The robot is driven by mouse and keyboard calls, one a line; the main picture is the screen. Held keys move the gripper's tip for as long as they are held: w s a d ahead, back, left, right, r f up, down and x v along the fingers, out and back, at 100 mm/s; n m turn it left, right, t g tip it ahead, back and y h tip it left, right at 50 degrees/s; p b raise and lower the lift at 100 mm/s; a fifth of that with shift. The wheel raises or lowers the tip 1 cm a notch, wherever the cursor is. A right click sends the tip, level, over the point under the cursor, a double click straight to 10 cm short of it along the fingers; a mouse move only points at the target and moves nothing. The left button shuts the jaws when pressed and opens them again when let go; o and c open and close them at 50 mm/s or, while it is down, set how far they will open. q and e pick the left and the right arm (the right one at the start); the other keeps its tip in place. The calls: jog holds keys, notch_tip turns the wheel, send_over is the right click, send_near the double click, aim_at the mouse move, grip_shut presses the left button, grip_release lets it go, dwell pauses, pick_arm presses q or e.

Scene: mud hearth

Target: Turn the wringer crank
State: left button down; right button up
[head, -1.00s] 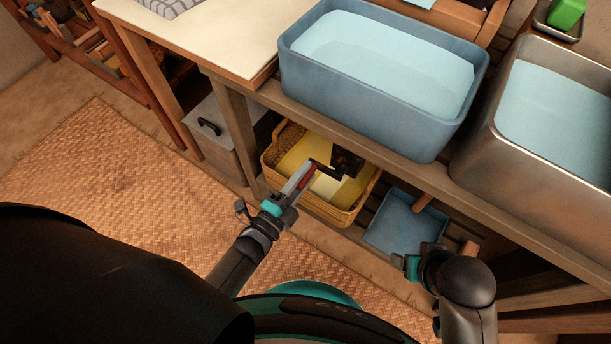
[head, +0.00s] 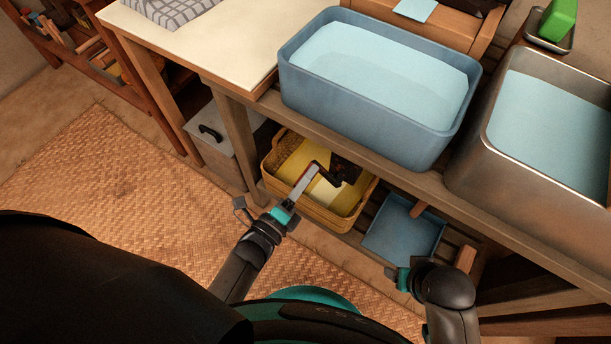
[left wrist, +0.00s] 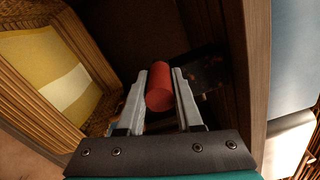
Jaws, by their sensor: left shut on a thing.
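The wringer crank is a dark bent arm (head: 327,175) with a red handle, in front of a dark block (head: 346,169) under the bench. My left gripper (head: 309,174) reaches it from the lower left and is shut on the red handle. In the left wrist view the red handle (left wrist: 159,86) sits between the two grey fingers of the left gripper (left wrist: 160,95). The fingers hide part of the handle in the head view. My right gripper (head: 399,278) is low, in front of the bench and away from the crank; its fingers are not clear.
A yellow-lined basket (head: 322,212) and a blue tray (head: 402,232) are on the low shelf around the crank. A blue tub of water (head: 368,122) and a metal basin (head: 515,180) stand on the bench above. A woven mat (head: 120,190) covers the floor at left.

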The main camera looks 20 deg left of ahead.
pick_arm(q)
jog(key=shift+r, duration=0.1)
jog(key=c, duration=0.6)
grip_release()
jog(key=shift+s, duration=0.3)
jog(key=p+v, duration=0.2)
jog(key=v, duration=1.2)
jog(key=shift+s+a, duration=0.2)
jog(key=shift+s, duration=0.1)
pick_arm(e)
jog(key=shift+g, duration=0.4)
jog(key=f, duration=0.1)
jog(key=s+f, duration=0.1)
jog(key=f, duration=0.1)
jog(key=s+f, duration=0.1)
jog(key=shift+s+d+f, duration=0.15)
jog(key=shift+d+f, duration=0.05)
